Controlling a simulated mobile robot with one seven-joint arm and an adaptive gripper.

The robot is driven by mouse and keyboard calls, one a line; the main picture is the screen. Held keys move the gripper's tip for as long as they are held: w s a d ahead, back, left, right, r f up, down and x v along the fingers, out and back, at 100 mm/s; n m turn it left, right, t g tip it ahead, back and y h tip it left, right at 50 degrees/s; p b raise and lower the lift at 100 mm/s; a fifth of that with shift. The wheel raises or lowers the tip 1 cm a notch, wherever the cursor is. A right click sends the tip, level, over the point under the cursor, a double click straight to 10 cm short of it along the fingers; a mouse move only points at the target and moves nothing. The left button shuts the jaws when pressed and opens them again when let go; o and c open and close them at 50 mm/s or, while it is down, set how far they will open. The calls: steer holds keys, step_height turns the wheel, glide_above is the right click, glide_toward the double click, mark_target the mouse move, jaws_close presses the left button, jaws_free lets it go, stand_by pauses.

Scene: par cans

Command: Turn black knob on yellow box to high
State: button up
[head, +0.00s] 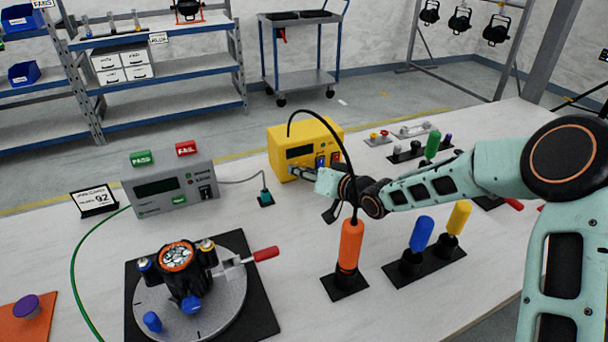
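The yellow box (312,135) stands on the white workbench in the head view, with a dark display and blue and red switches on its front. My gripper (300,174) is at the lower left of the box's front face, reaching in from the right. The black knob cannot be made out; the fingers cover that part of the front. Whether the fingers touch the knob or grip it is too small to tell. The knob's setting is not visible.
A grey tester (171,186) with green and red buttons stands to the left. An orange-handled driver (349,245) stands upright below my forearm, with a black cable arching over the arm. Blue and yellow handles (421,233) stand nearby. A round fixture (190,285) is at front left.

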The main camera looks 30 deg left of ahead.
step_height(320, 180, up, 9)
steer(key=shift+r, duration=0.1)
stand_by(0.6)
